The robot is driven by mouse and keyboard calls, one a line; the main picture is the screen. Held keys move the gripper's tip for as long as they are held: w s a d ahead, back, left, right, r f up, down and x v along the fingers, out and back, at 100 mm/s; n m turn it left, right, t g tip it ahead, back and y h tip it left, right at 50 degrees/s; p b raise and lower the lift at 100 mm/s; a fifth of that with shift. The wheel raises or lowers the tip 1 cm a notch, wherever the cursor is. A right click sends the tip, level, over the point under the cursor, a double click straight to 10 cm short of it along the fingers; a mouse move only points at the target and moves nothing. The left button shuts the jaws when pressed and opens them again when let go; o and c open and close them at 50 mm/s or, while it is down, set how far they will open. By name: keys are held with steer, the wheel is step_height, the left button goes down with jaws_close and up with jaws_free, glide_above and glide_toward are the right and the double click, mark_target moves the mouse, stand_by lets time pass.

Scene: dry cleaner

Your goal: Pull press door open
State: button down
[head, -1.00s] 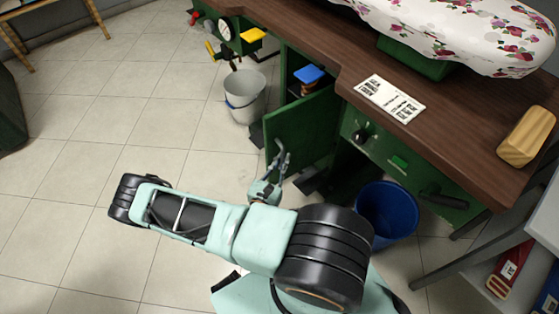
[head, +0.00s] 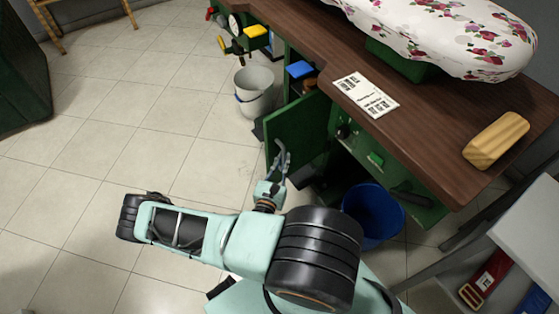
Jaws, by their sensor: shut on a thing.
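The green press door (head: 300,132) stands swung out from the press cabinet under the dark wooden table top. Its cupboard shows behind it, with a blue-capped container (head: 300,72) inside. My gripper (head: 279,153) is at the near left edge of the door, low down, with its fingers shut. What lies between the fingers is too small to make out; they are at the door's edge. My arm runs across the lower middle of the view.
A grey bucket (head: 255,92) stands on the tiles just beyond the door. A blue bin (head: 372,214) is under the table, right of my gripper. A grey shelf (head: 520,232) stands at right.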

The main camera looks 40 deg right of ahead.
steer(key=shift+s+d, duration=0.45)
steer(key=c, duration=2.2)
jaws_free()
steer(key=shift+o, duration=0.8)
steer(key=shift+w+a, duration=0.1)
steer(key=shift+a, duration=0.15)
